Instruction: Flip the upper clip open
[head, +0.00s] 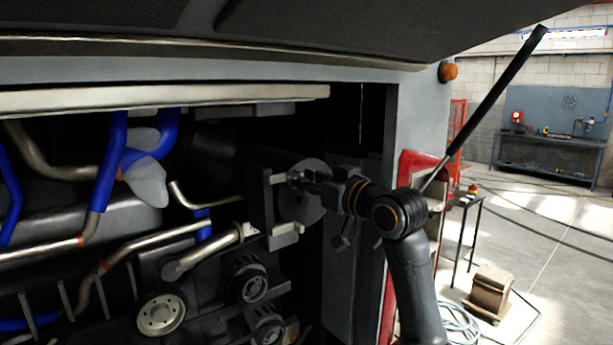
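A black box-shaped housing (257,212) with a round grey face (311,208) sits at the right end of the engine bay. A small pale piece at its upper edge looks like the upper clip (277,179). A similar pale piece, which looks like the lower clip (286,236), is at its lower edge. My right gripper (296,179) reaches in from the right, in front of the round face, with its fingertips close beside the upper clip. I cannot tell whether they touch it or whether the fingers are apart. My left gripper is out of view.
Blue hoses (112,160), metal pipes and pulleys (161,313) fill the bay to the left. A raised hatch with a black strut (497,93) hangs above. A grey side panel (420,115) borders the bay on the right. A red cart (415,170) stands behind my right arm.

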